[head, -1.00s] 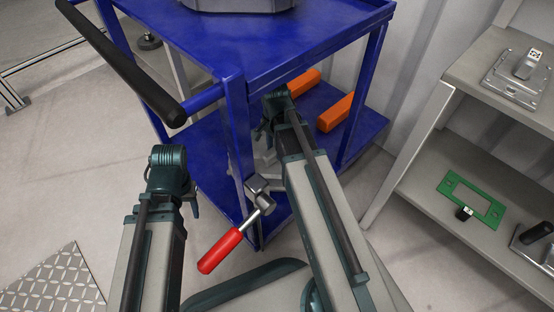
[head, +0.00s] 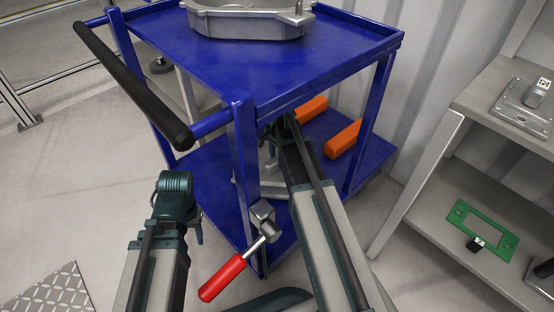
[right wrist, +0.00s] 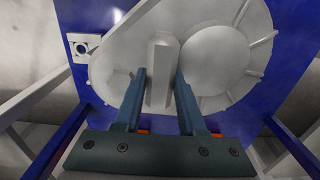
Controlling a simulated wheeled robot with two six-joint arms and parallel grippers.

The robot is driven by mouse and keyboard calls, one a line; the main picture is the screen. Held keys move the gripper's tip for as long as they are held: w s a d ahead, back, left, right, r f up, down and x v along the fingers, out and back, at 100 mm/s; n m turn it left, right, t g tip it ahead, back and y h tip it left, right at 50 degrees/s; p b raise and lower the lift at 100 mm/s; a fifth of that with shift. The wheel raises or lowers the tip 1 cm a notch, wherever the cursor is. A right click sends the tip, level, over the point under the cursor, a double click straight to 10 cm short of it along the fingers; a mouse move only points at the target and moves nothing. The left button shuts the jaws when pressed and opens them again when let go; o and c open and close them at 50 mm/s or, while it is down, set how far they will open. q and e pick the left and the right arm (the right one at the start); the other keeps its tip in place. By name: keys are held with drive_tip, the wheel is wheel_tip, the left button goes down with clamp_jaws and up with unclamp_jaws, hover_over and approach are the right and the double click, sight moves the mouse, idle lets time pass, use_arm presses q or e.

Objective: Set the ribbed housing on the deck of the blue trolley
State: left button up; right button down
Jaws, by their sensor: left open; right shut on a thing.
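The ribbed housing (right wrist: 215,60) is a grey casting with a round boss and ribs at its edge. It fills the right wrist view with blue trolley surface behind it. My right gripper (right wrist: 160,76) is shut on its upright middle block. In the head view, my right gripper (head: 274,130) reaches in under the top deck, and the housing is mostly hidden by the trolley post and my arm. The blue trolley (head: 205,62) has a top deck and a lower shelf. My left gripper (head: 176,187) is open and empty, left of the trolley post.
Another grey casting (head: 250,24) stands on the top deck's far part. Orange blocks (head: 343,139) lie on the lower shelf. A red-handled hammer (head: 222,277) is at the front post. The black push handle (head: 130,85) juts left. A grey shelf (head: 490,108) stands right.

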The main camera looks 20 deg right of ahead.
drive_tip(key=shift+f+b, duration=1.4)
drive_tip(key=shift+f, duration=0.15)
drive_tip(key=shift+f, duration=0.15)
drive_tip(key=shift+c, duration=2.4)
unclamp_jaws()
drive_tip(key=shift+r, duration=0.25)
wheel_tip(320, 180, up, 12)
drive_tip(key=p, duration=1.2)
drive_tip(key=shift+s+f, duration=0.1)
